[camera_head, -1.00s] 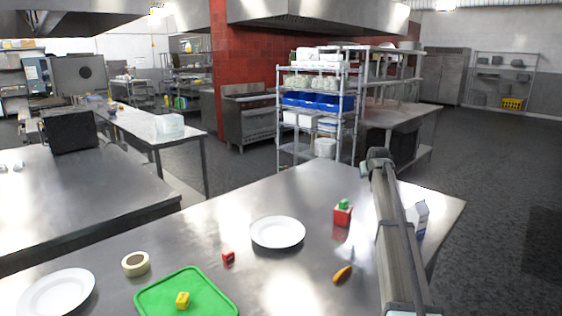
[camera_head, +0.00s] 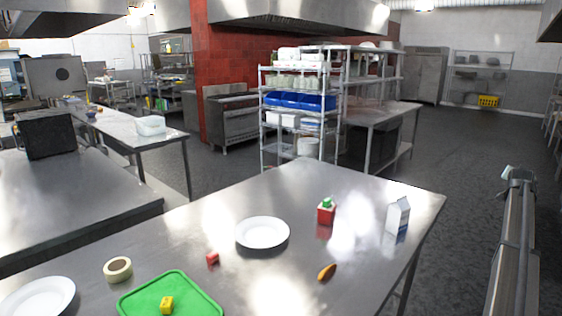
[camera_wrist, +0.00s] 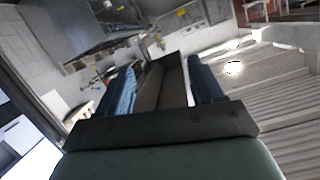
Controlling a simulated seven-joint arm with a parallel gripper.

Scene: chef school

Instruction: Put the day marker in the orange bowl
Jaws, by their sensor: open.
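No orange bowl shows in any view. I cannot tell which thing, if any, is the day marker. In the head view my arm is at the far right, beyond the table's right edge.
A white plate (camera_head: 262,233) lies mid-table, another (camera_head: 38,298) at front left.

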